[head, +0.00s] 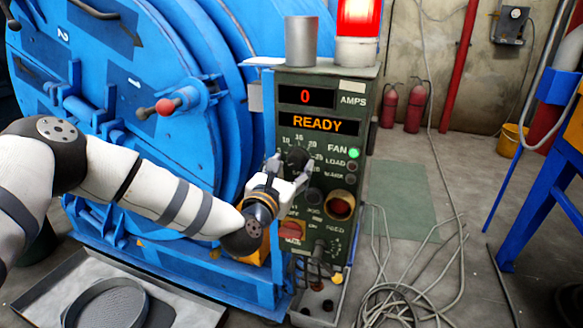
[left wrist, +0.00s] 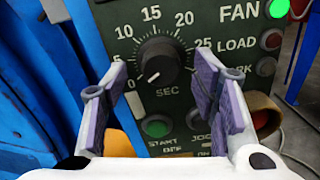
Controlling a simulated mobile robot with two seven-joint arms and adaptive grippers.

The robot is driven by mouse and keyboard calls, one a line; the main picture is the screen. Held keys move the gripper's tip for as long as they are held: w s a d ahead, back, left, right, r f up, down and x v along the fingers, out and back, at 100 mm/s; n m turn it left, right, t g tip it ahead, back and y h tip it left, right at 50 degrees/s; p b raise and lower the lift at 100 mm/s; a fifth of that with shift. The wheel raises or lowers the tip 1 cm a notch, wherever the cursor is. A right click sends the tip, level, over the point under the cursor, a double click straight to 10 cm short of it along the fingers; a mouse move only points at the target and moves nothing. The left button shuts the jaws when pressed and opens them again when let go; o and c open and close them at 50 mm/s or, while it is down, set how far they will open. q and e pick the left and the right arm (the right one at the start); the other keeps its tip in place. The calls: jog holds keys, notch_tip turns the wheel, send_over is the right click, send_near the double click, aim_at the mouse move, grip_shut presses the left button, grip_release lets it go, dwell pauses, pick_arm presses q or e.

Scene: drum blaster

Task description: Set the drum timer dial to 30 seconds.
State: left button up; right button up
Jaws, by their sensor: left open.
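The timer dial (head: 297,157) is a black knob on the green control panel (head: 345,95). In the left wrist view the dial (left wrist: 158,58) sits above the word SEC. Its white pointer mark is at the lower left of the knob. The scale shows 10, 15, 20 and 25; the 30 mark is not visible, and a finger covers part of the panel there. My left gripper (head: 289,171) is in front of the dial. In the left wrist view its fingers (left wrist: 160,85) are spread on either side of the dial, with gaps. My right gripper is not in view.
The displays read 0 AMPS and READY (head: 312,123), with a lit green FAN light (head: 354,153). A green START button (left wrist: 157,127) sits below the dial. A big blue drum machine (head: 140,80) stands left. Cables (head: 415,285) lie on the floor at right.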

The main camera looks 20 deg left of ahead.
pick_arm(q)
jog(key=shift+w, duration=0.45)
jog(key=c, duration=1.1)
jog(key=shift+c, duration=0.2)
jog(key=shift+m, duration=0.3)
